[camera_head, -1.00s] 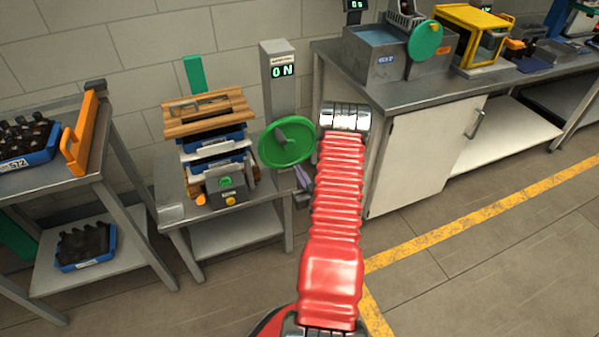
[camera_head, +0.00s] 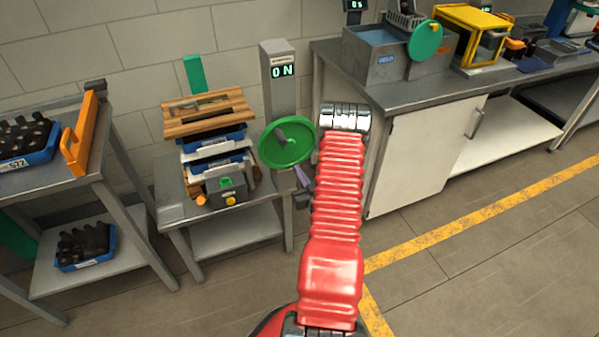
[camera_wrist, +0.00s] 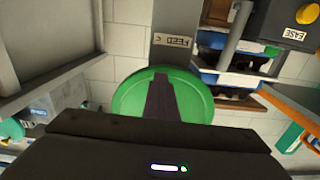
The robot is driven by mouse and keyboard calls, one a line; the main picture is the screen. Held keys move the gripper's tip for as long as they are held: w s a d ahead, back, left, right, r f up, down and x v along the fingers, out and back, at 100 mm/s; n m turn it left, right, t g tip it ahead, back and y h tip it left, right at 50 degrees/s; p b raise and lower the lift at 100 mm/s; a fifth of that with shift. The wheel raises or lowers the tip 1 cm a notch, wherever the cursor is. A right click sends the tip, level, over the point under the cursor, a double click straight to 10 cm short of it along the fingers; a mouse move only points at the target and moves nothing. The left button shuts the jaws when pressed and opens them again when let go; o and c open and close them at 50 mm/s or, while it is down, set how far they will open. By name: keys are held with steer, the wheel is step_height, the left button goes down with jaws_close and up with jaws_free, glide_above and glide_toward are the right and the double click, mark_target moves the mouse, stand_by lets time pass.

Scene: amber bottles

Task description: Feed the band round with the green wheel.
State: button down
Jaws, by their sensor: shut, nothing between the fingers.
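The green wheel (camera_head: 285,148) is mounted on a grey post (camera_head: 281,90) whose display reads ON. A dark bar lies across its face in the head view. In the wrist view the green wheel (camera_wrist: 198,100) fills the middle, below a label starting FEED on the post. My gripper (camera_wrist: 160,78) is shut and empty, its dark fingers in front of the wheel's face; I cannot tell whether they touch it. In the head view my red arm hides most of the gripper. The band stack (camera_head: 215,150) of blue trays, pale sheets and boards stands left of the wheel, with a wooden board on top.
A control box (camera_head: 227,190) with green and yellow buttons sits before the stack. The left table (camera_head: 80,185) holds a blue tray of dark bottles and an orange handle. A steel bench (camera_head: 430,88) with a basin and yellow frame stands right. The floor at right is clear.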

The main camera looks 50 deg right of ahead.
steer(key=c, duration=2.5)
jaws_free()
steer(key=shift+c, duration=0.2)
steer(key=o, duration=1)
steer(key=v, duration=1.3)
steer(key=shift+s+a+f, duration=0.1)
steer(key=shift+s+a, duration=0.1)
steer(key=shift+s, duration=0.1)
steer(key=shift+c, duration=0.2)
